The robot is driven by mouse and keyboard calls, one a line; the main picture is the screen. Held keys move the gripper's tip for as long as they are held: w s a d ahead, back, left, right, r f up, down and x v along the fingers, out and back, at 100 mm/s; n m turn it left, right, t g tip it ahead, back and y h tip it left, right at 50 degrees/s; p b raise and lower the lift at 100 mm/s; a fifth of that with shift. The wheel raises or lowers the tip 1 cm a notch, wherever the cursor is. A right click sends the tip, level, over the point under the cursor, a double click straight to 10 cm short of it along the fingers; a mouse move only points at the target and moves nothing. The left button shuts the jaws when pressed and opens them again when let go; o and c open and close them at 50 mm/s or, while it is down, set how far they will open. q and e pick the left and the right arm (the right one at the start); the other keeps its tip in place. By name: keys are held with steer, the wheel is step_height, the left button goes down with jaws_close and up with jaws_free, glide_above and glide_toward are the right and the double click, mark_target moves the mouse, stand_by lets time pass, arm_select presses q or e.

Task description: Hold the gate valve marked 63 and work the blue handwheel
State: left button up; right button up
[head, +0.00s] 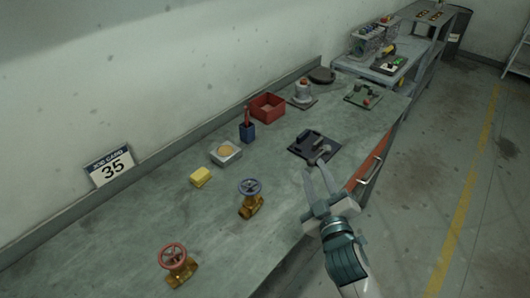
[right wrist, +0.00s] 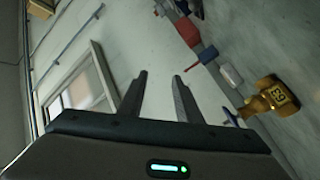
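A brass gate valve (head: 250,207) with a blue handwheel (head: 249,187) stands on the bench, left of my right gripper. In the right wrist view the brass valve (right wrist: 272,100) appears at the right, with a marking that looks like 63 and part of its blue handwheel (right wrist: 232,117). A second brass valve (head: 179,274) with a red handwheel (head: 173,256) stands nearer the front; its number cannot be read. My right gripper (head: 320,178) is open and empty near the bench's right edge, apart from both valves. My left gripper is out of view.
A job card (head: 109,167) reading 35 leans at the wall. The bench around the valves is clear.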

steer(key=w+a+r+n+t+y, duration=0.2)
steer(key=a+r+n+y, duration=1.05)
steer(key=r, duration=0.35)
steer(key=s+a+r+n+g+y, duration=0.1)
steer(key=s+a+n+g+y, duration=0.25)
steer(key=a+n+g, duration=0.45)
steer(key=s+a+r+n+g+y, duration=0.25)
steer(key=a+n+g+y, duration=0.25)
steer(key=n+g, duration=0.75)
step_height(320, 180, down, 11)
steer(key=n+g+h, duration=0.2)
steer(key=n+h, duration=0.8)
steer(key=n, duration=0.1)
steer(key=w+d+f+n+t+h, duration=0.1)
steer(key=w+d+f+h, duration=0.2)
steer(key=w+d+h, duration=0.4)
steer(key=d+h, duration=0.1)
steer(key=d, duration=0.5)
steer(key=shift+w+n+t, duration=0.15)
steer(key=shift+n+t, duration=0.15)
steer(key=shift+t, duration=0.05)
